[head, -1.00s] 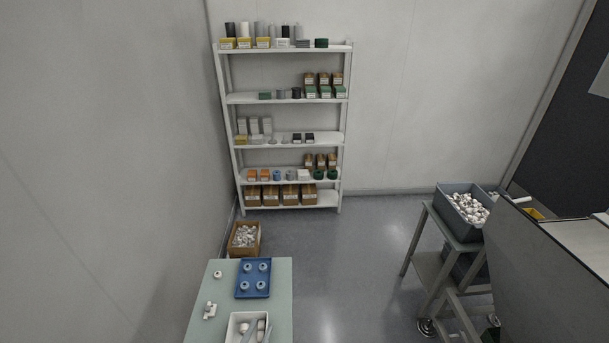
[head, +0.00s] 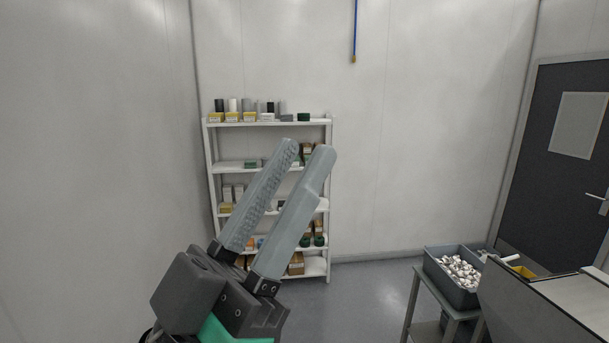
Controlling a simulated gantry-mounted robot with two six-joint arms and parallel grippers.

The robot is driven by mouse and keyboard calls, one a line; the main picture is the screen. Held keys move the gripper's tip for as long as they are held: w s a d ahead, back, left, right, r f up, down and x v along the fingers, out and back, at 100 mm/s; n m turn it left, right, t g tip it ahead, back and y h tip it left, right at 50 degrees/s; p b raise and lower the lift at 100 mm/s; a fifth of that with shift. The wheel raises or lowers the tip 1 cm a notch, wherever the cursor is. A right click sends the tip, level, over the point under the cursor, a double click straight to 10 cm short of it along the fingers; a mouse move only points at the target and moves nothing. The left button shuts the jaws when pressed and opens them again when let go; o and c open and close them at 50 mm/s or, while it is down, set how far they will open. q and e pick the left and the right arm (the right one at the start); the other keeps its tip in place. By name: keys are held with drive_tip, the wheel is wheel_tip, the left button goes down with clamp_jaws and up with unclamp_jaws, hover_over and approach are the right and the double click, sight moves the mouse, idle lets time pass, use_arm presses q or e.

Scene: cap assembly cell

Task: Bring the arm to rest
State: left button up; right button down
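My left gripper (head: 305,155) is raised in front of the camera in the head view, fingers pointing up and to the right. Its two grey fingers stand apart with a gap between them. The shelf shows through the gap, and nothing is held. The dark gripper body (head: 215,296) is at the lower left of the picture. My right gripper is not in the picture.
A white shelf unit (head: 267,122) with boxes and cylinders stands at the back wall, partly hidden behind my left gripper. A grey bin (head: 437,273) of white parts sits on a stand at right. A dark door (head: 540,189) is at far right.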

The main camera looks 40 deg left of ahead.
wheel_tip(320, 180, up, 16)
drive_tip(key=p, duration=1.5)
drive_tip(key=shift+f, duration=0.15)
